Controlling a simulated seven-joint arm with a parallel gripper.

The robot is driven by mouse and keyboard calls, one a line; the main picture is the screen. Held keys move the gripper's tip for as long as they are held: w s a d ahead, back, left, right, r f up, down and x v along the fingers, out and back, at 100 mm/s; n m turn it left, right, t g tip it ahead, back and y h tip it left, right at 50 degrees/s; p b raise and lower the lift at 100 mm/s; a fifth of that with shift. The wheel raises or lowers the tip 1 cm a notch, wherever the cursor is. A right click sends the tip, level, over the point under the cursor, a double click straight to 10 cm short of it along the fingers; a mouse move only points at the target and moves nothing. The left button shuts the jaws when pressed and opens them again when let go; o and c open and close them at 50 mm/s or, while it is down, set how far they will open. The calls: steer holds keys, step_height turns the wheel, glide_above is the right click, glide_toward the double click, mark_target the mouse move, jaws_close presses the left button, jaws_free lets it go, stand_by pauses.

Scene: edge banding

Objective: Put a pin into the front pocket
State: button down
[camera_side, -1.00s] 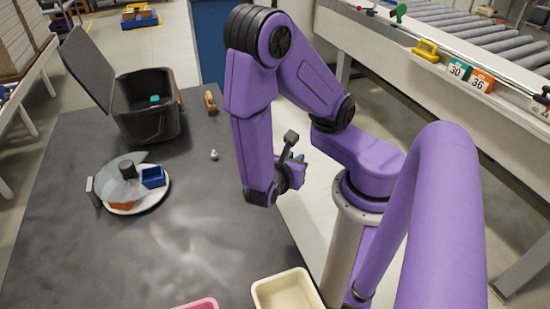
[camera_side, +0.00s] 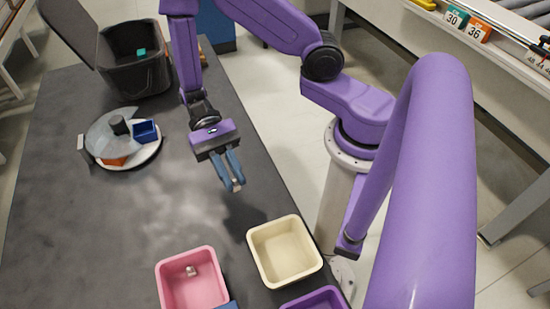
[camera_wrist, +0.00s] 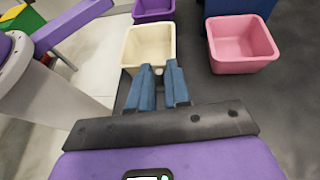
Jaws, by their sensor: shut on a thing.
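My gripper (camera_side: 235,187) hangs above the grey table, fingers pointing down and toward the trays. Its blue fingers are closed on a small pale-grey piece (camera_side: 237,183), which looks like a pin but is mostly hidden. In the wrist view the fingers (camera_wrist: 164,68) point at the cream tray (camera_wrist: 150,45). A similar small metallic piece (camera_side: 191,271) lies in the pink tray (camera_side: 192,252). I cannot tell which place is the front pocket; the cream tray (camera_side: 298,253) looks empty.
A purple tray (camera_side: 318,300) stands at the front edge. A round white plate (camera_side: 148,155) with a clear disc, a blue box (camera_side: 146,131) and an orange piece is at left. A dark bin (camera_side: 135,80) stands behind. The table between plate and trays is clear.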

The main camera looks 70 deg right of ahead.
steer(key=w+r+m+t+y, duration=0.2)
steer(key=w+m+t+y, duration=0.3)
steer(key=w+m+t, duration=0.95)
steer(key=w+d+r+m+t+h, duration=0.1)
steer(key=w+d+m+t+h, duration=0.15)
steer(key=w+d, duration=0.6)
steer(key=w+d+r+m+t+h, duration=0.25)
steer(key=w+d+t, duration=0.2)
steer(key=w, duration=0.65)
step_height(320, 180, down, 6)
steer(key=shift+m+y, duration=0.3)
steer(key=shift+m, duration=0.05)
steer(key=shift+s+f+g, duration=0.1)
steer(key=shift+g, duration=0.15)
steer(key=c, duration=1)
jaws_free()
